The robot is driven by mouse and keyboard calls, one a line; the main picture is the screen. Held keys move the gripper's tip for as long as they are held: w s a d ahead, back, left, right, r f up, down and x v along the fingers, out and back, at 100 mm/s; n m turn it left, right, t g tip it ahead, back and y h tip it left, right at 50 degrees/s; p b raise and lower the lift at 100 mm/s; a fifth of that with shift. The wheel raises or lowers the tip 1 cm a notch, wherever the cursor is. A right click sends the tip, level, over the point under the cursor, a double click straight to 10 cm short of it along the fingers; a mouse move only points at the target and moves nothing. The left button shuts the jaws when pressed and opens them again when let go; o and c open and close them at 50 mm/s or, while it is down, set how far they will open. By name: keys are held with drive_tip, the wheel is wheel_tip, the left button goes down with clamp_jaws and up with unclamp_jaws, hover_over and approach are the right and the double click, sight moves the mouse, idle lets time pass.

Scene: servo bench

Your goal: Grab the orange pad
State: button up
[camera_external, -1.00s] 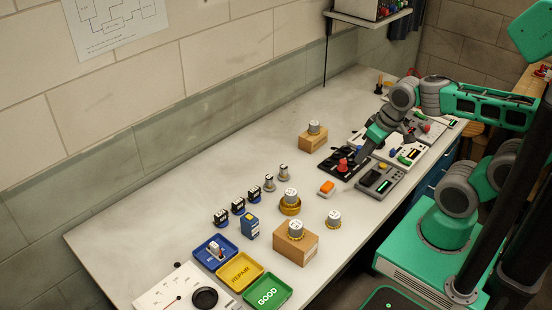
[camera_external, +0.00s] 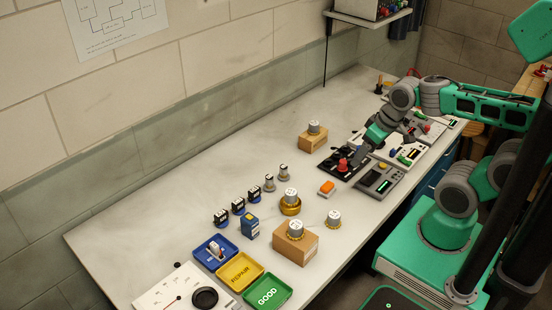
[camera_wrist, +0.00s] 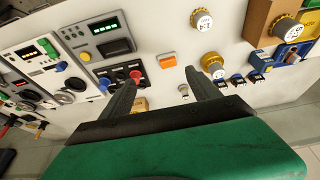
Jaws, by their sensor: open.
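The orange pad (camera_external: 327,186) is a small block with an orange top and a pale base, lying on the bench just in front of the black panel. It also shows in the wrist view (camera_wrist: 167,61), above the gap between the fingers. My gripper (camera_wrist: 160,88) is open and empty, its two dark fingers apart. In the external view my gripper (camera_external: 362,156) is over the black panel, beyond the pad and apart from it. The fingertips are hard to make out there.
A black panel with a red knob (camera_external: 343,164) and a grey meter (camera_external: 380,180) stand close to the pad. Bare bench lies left of the pad.

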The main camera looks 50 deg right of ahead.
sight(327, 185)
drive_tip(key=w+f+t+b, duration=0.1)
drive_tip(key=w+f+t, duration=0.1)
drive_tip(key=f, duration=0.3)
drive_tip(key=w+a+f+t+y+b, duration=0.1)
drive_tip(key=w+f+t, duration=0.1)
drive_tip(key=f, duration=0.3)
drive_tip(key=w+a+f+n+t, duration=0.1)
drive_tip(key=w+f+t, duration=0.2)
drive_tip(key=f, duration=0.3)
drive_tip(key=shift+w+a+f+t+y+b, duration=0.1)
drive_tip(key=shift+a+t+y+b, duration=0.1)
drive_tip(key=shift+t+y+b, duration=0.15)
drive_tip(key=shift+s+d+f+t, duration=0.15)
drive_tip(key=shift+s+d+t, duration=0.25)
drive_tip(key=shift+t, duration=0.35)
drive_tip(key=shift+b+x, duration=0.35)
drive_tip(key=shift+x, duration=2.1)
drive_tip(key=shift+d, duration=0.15)
drive_tip(key=c, duration=1.2)
